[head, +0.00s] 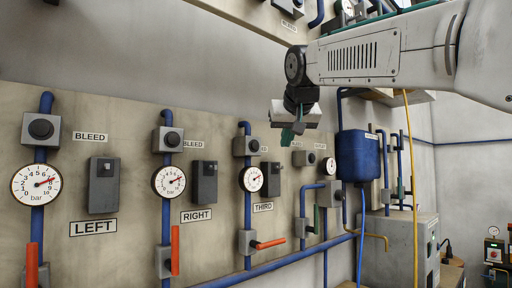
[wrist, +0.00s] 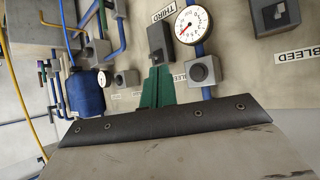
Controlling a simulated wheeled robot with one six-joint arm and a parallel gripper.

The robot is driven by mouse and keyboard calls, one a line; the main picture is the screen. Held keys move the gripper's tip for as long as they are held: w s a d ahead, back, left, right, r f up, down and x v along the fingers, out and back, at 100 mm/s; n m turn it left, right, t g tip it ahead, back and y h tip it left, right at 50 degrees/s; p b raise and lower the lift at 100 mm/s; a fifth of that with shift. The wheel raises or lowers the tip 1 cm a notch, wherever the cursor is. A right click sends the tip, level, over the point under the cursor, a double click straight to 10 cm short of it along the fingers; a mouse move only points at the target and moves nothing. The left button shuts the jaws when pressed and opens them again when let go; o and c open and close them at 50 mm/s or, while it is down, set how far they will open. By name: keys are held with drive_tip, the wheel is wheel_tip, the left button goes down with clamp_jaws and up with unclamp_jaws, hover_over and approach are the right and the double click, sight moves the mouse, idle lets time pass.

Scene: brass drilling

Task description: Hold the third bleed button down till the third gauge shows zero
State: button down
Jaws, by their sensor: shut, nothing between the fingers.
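The third bleed button (head: 246,146) is a dark round knob on a grey block, set in the blue pipe above the third gauge (head: 252,179). In the wrist view the button (wrist: 200,71) is beside the fingers, and the gauge (wrist: 193,24) appears upside down. The gauge's red needle stands well off zero; the exact figure is too small to read. My gripper (head: 293,132) is shut and empty, its green fingertips to the right of the button in the head view. In the wrist view the fingertips (wrist: 157,72) do not overlap the button.
A dark box (head: 270,178) and the THIRD label (head: 263,207) sit beside the gauge. The third red lever (head: 268,243) sticks out sideways. Similar left (head: 41,129) and right (head: 172,139) bleed buttons are at left. A blue tank (head: 358,156) is at right.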

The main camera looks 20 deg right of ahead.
sight(255, 146)
drive_tip(key=w+a, duration=0.3)
drive_tip(key=w, duration=0.5)
drive_tip(key=shift+w, duration=0.15)
drive_tip(key=shift+w, duration=0.1)
idle(1.9)
drive_tip(key=shift+w+a, duration=0.15)
drive_tip(key=shift+w, duration=0.15)
drive_tip(key=shift+w+a, duration=0.15)
drive_tip(key=shift+w, duration=0.25)
idle(0.6)
drive_tip(key=shift+s, duration=0.1)
idle(3.0)
drive_tip(key=shift+s+d, duration=0.3)
drive_tip(key=shift+s, duration=0.4)
